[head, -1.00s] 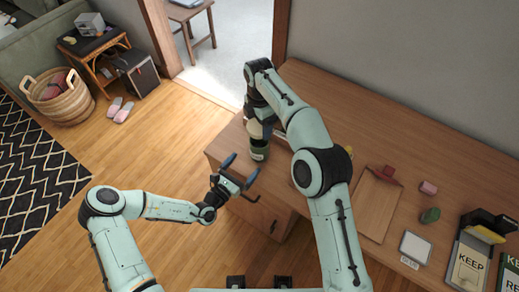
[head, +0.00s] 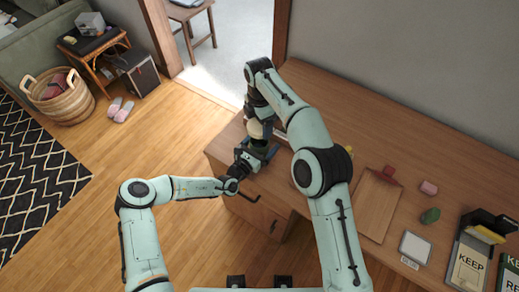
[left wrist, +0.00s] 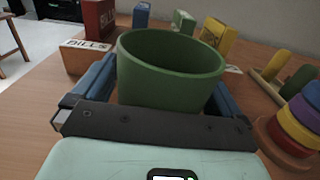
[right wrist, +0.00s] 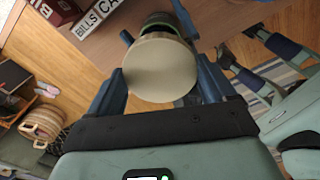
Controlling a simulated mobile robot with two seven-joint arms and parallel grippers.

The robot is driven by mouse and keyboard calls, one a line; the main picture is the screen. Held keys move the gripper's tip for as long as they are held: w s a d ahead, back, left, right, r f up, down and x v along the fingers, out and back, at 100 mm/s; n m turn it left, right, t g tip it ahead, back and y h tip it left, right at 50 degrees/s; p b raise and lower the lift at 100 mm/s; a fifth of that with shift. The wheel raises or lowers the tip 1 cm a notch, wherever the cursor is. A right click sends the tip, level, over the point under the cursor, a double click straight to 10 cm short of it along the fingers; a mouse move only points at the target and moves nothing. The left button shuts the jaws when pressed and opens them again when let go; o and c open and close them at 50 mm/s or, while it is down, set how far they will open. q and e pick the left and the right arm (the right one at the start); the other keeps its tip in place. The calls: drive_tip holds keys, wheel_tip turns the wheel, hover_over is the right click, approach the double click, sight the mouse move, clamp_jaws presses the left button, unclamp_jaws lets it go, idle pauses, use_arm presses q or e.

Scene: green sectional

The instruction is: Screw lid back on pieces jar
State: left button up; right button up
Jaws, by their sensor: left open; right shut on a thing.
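The green jar (left wrist: 170,90) stands upright on the desk, open at the top with no lid on it. My left gripper (head: 261,151) is open, with its blue fingers on either side of the jar in the left wrist view. The cream round lid (right wrist: 162,68) is in my right gripper (right wrist: 163,88), which is shut on it. The lid also shows in the head view (head: 256,129), above the jar. In the right wrist view the jar (right wrist: 158,20) shows beyond the lid, mostly covered by it. In the head view the left gripper largely hides the jar.
A box marked BILLS (left wrist: 88,56) and a dark red box (left wrist: 99,19) stand behind the jar. Stacked coloured rings (left wrist: 295,125) are close on the right. A wooden board (head: 378,205) and small blocks lie farther right on the desk (head: 345,105).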

use_arm(q)
drive_tip(key=c, duration=1.4)
drive_tip(key=shift+c, duration=0.2)
use_arm(e)
drive_tip(key=shift+f, duration=2.5)
drive_tip(key=shift+f, duration=0.85)
drive_tip(key=shift+f, duration=0.6)
